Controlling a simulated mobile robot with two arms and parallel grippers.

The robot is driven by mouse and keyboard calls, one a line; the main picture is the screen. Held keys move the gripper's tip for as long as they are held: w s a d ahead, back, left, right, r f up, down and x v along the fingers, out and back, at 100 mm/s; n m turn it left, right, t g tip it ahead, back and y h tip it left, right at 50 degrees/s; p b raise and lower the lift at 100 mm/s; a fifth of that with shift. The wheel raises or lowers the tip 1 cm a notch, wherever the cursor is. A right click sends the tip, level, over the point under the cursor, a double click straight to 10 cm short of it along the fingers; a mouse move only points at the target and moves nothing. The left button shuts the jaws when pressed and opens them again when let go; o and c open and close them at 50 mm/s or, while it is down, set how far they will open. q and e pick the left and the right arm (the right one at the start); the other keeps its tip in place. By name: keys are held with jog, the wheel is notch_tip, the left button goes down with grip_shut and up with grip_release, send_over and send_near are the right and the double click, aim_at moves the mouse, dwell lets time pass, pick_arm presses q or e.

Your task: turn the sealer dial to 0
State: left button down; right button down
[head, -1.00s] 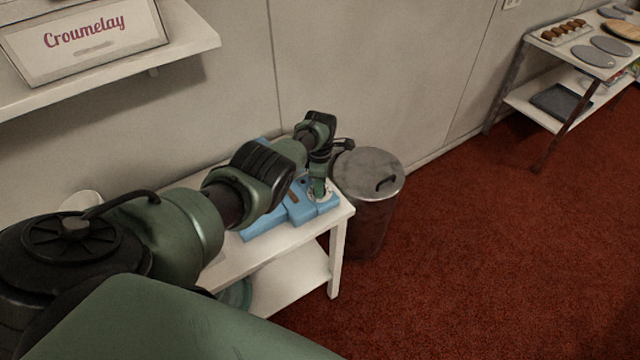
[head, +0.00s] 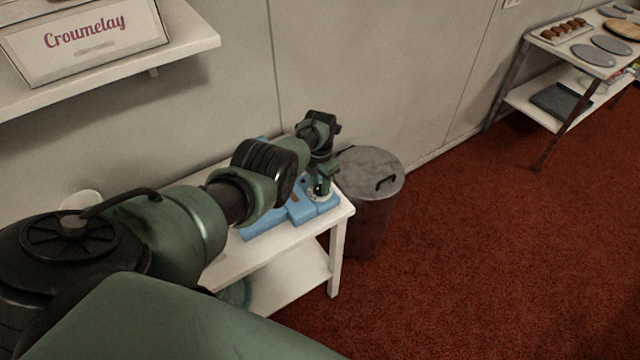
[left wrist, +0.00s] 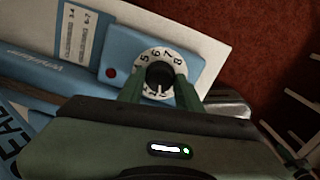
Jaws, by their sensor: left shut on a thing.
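The blue sealer (head: 262,226) lies on top of a small white table. In the left wrist view the sealer (left wrist: 118,50) shows a white round dial (left wrist: 158,54) with black numbers around a dark knob (left wrist: 158,74). The numbers 5, 6, 7 and 8 read along the dial's upper side. My left gripper (left wrist: 159,88) is shut on the knob, one green finger on each side. In the head view my left gripper (head: 319,188) is at the sealer's right end and hides most of the dial. My right gripper is not in view.
The white table (head: 338,221) has a lower shelf. A grey metal bin (head: 368,210) with a lid stands close to its right end. The wall runs behind. A wall shelf (head: 190,42) holds a sign at upper left. Red carpet is clear to the right, before another rack (head: 560,52).

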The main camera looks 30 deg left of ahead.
aim_at(319, 187)
pick_arm(q)
jog(key=shift+n, duration=1.1)
jog(key=c, duration=1)
grip_release()
jog(key=shift+o, duration=0.2)
notch_tip(319, 187, up, 6)
jog(key=p, duration=0.4)
jog(key=shift+r+p, duration=0.35)
jog(key=shift+r, duration=0.5)
